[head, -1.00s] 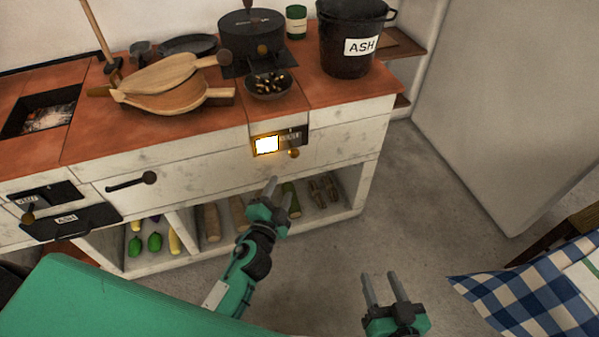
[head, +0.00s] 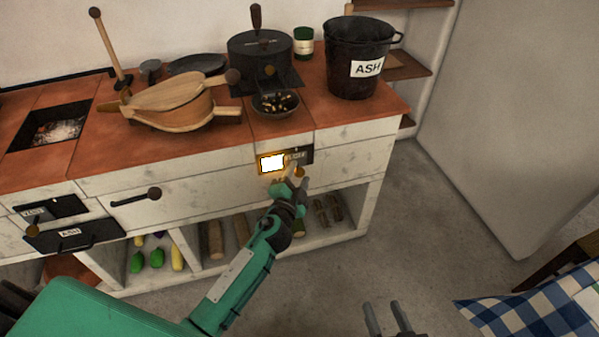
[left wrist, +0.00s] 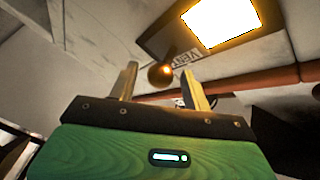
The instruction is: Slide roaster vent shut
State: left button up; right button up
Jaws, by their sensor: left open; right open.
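The roaster vent (head: 285,160) is a dark plate on the stove front with a bright glowing opening at its left part. A label partly reading "VENT" lies beside the opening, and it also shows in the left wrist view (left wrist: 187,57). A brass ball knob (head: 298,172) sits at the vent's lower right. My left gripper (head: 287,178) is open just in front of the vent. In the left wrist view the knob (left wrist: 160,75) appears between the open fingers (left wrist: 163,88); I cannot tell if they touch it. My right gripper (head: 388,318) is open and empty at the bottom, away from the stove.
A bowl of beans (head: 275,104), the roaster drum (head: 262,62), bellows (head: 180,100) and an ash bucket (head: 357,60) stand on the worktop. An open shelf (head: 190,262) lies below. A checkered cloth (head: 535,310) is at lower right. The floor between is clear.

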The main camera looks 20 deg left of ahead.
aim_at(283, 164)
pick_arm(q)
jog(key=shift+w, duration=0.9)
pick_arm(e)
jog(key=shift+w+r+t, duration=0.25)
jog(key=shift+r+t, duration=0.05)
pick_arm(q)
grip_shut()
jog(key=s+a, duration=0.1)
jog(key=a, duration=0.1)
jog(key=s+a, duration=0.2)
jog(key=shift+s+a, duration=0.15)
jog(key=shift+a, duration=0.25)
jog(key=shift+s+a, duration=0.15)
jog(key=shift+a, duration=0.1)
jog(key=shift+f, duration=0.1)
pick_arm(e)
jog(key=shift+s+d+f+g, duration=0.25)
jog(key=shift+d+f+g, duration=0.05)
jog(key=shift+f+g, duration=0.3)
pick_arm(q)
jog(key=shift+c, duration=1.7)
grip_release()
jog(key=o, duration=0.3)
jog(key=shift+s+a, duration=0.1)
jog(key=shift+a, duration=0.05)
pick_arm(e)
jog(key=shift+a+r, duration=0.1)
